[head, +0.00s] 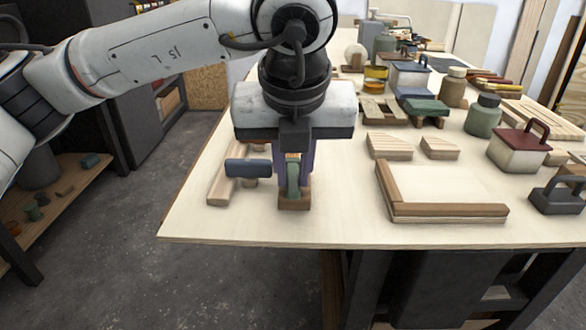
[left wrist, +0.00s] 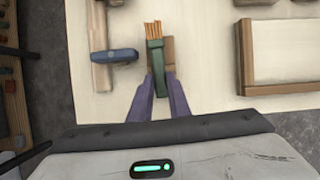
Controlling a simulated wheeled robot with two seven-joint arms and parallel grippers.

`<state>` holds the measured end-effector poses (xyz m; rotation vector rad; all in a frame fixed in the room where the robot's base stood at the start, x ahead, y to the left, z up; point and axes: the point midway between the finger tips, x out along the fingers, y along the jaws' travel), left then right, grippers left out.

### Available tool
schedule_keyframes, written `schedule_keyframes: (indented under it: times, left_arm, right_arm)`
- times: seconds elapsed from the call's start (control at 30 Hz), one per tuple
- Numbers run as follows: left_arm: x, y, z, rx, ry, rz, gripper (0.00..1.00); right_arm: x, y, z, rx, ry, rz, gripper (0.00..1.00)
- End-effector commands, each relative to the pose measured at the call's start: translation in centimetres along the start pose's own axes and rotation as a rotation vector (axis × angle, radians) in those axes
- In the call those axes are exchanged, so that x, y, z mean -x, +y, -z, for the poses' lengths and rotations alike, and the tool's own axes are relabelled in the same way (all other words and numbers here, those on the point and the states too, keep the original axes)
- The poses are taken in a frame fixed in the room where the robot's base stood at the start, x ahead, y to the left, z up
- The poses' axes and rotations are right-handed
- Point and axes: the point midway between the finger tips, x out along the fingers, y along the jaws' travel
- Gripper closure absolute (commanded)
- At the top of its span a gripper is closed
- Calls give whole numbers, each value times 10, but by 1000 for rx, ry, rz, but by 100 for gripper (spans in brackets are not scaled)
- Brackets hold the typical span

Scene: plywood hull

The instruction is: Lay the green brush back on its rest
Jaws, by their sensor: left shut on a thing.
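My left gripper (head: 293,167) points down over the near left part of the table, its purple fingers shut on the green brush (head: 293,182). In the left wrist view the gripper (left wrist: 160,80) holds the green brush (left wrist: 155,62), whose orange bristles point away from the gripper. A brown wooden block (head: 294,204), perhaps the rest, lies below the brush. In the left wrist view this block (left wrist: 169,52) shows partly from behind the brush's right side. I cannot tell whether the brush touches it. My right gripper is not in view.
A blue-handled thing (head: 248,168) lies across a wooden strip (head: 219,187) just left of the brush. A wooden corner frame (head: 447,209) lies to the right. Jars, including a green one (head: 483,118), and a red-lidded box (head: 519,150) stand farther right. The table's near edge is bare.

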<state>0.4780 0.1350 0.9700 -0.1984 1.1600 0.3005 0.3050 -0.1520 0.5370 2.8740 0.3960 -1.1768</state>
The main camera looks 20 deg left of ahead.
Motion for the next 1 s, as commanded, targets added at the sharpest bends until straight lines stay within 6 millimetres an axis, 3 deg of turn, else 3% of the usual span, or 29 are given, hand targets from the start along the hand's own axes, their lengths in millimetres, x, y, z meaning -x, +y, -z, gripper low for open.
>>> schedule_keyframes:
  times: [0.17, 0.2, 0.33, 0.7, 1.0]
  left_arm:
    - [0, 0, 0, 0, -1, 0, 100]
    - [0, 0, 0, 0, -1, 0, 82]
    - [0, 0, 0, 0, -1, 0, 62]
    - [2, 0, 0, 0, -1, 1, 62]
    - [59, -1, -1, -1, -4, 3, 62]
  right_arm:
    - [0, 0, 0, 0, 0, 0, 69]
    - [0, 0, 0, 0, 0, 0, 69]
    - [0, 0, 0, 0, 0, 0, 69]
    - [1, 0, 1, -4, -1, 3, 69]
    - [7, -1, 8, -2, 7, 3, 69]
